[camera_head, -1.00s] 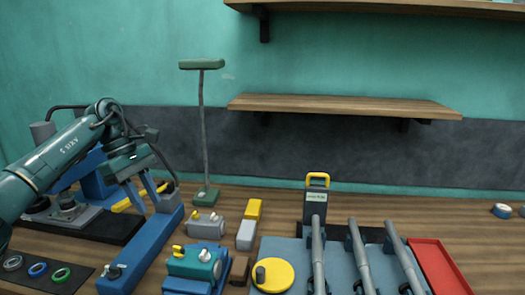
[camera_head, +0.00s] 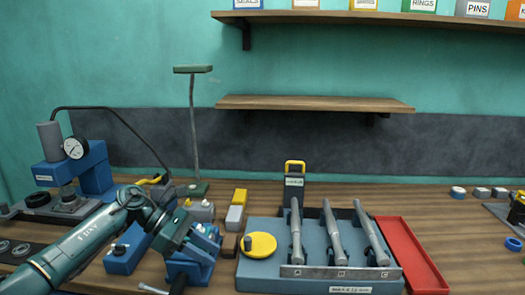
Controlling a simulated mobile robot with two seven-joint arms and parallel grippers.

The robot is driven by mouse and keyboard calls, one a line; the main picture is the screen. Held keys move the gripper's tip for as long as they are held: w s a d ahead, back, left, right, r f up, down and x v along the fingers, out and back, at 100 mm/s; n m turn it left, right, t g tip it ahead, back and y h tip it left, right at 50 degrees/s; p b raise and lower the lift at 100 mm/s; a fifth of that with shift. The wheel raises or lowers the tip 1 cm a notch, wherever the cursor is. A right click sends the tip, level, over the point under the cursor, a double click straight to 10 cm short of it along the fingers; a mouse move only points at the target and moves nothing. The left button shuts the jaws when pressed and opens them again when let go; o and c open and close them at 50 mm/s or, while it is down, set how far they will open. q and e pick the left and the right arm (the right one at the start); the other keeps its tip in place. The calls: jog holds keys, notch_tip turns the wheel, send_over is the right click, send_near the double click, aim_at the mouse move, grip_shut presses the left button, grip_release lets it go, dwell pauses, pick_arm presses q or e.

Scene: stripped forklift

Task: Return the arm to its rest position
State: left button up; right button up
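My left arm comes in from the lower left. Its wrist bends down toward the right, ending in a dark teal hand at my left gripper (camera_head: 174,236). The gripper is low over the blue fixtures, in front of the blue vise (camera_head: 192,268) or overlapping it in the picture. I cannot make out its fingers clearly against the blue parts, so whether it is open or shut does not show. My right gripper is not in view.
A blue press with a gauge (camera_head: 75,148) stands at the left. A lamp (camera_head: 193,70) rises behind. A grey-blue fixture (camera_head: 258,275) holds several grey rods, with a yellow disc (camera_head: 259,245) on it. A red tray (camera_head: 408,255) lies to its right. Shelves (camera_head: 310,103) are above.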

pick_arm(q)
jog(key=s+d+f+n+t+h, duration=0.3)
jog(key=d+n+t+h, duration=0.15)
jog(key=n, duration=0.55)
jog(key=s+d+f+n+t+h, duration=0.25)
jog(key=d+n+t, duration=0.3)
jog(key=n, duration=0.45)
jog(key=s+a+f+n+y, duration=0.6)
jog(key=s+f+n, duration=0.4)
jog(key=n, duration=0.5)
jog(key=s+a+f+n+t+y, duration=0.1)
jog(key=s+a+f+n+y, duration=0.6)
jog(key=n, duration=0.9)
jog(key=s+f+y, duration=0.2)
jog(key=s+f, duration=0.2)
jog(key=shift+s+f, duration=0.25)
jog(key=shift+f, duration=0.1)
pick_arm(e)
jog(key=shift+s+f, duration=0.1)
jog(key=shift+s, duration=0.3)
pick_arm(q)
jog(key=shift+w+a, duration=0.1)
